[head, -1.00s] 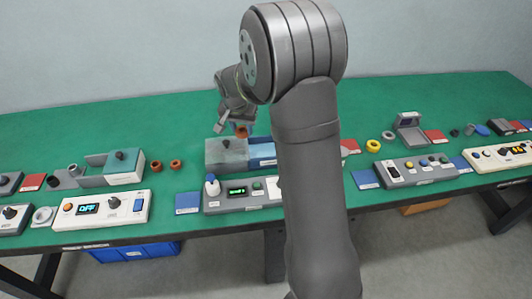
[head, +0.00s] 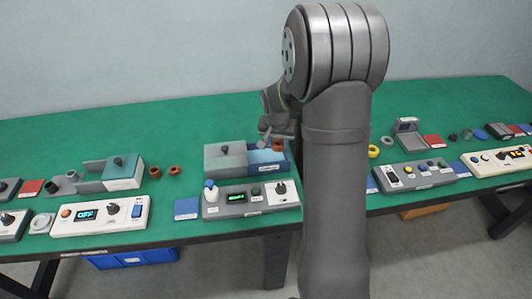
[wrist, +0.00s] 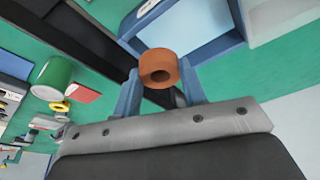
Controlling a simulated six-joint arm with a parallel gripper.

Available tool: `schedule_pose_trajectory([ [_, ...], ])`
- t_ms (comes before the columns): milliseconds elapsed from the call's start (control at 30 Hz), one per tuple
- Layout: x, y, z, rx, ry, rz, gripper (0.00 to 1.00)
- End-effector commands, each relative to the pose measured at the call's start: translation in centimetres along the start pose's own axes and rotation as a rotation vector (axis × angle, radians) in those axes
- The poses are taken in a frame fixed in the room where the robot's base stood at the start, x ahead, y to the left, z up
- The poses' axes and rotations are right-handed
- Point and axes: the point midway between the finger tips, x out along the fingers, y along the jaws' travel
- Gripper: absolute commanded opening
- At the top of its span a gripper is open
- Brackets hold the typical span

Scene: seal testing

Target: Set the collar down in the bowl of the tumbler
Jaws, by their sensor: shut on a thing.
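The collar is an orange-brown ring (wrist: 159,67) held between the two blue fingertips of my gripper (wrist: 160,85) in the wrist view. In the head view the collar (head: 278,146) shows under my gripper (head: 277,138), above or in front of the open blue part of a box; its height there is hard to judge. My gripper is shut on the collar. I cannot pick out the tumbler for certain. A green cylinder with a pale end (wrist: 53,77) shows at the left of the wrist view, apart from the gripper; I cannot tell whether it is the tumbler.
The blue box (head: 258,167) has a grey lid with a dark knob (head: 225,158) over its left part. A control panel (head: 252,197) stands in front. Brown rings (head: 175,171) lie at left; a yellow ring (head: 373,151) lies at right. The green table's back is clear.

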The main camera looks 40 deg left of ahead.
Motion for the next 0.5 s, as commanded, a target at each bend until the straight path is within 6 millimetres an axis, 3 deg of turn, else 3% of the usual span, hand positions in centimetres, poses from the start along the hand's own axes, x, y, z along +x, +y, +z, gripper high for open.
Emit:
schedule_pose_trajectory([
  [100,1.5,-2.4,0.1,-0.002,-0.001,-0.001,0.1],
  [200,2.2,-3.6,0.0,-0.001,0.0,0.0,0.1],
  [367,2.9,-4.2,0.1,0.001,-0.001,0.001,0.1],
  [500,4.5,-4.2,0.6,0.001,-0.003,0.001,0.1],
])
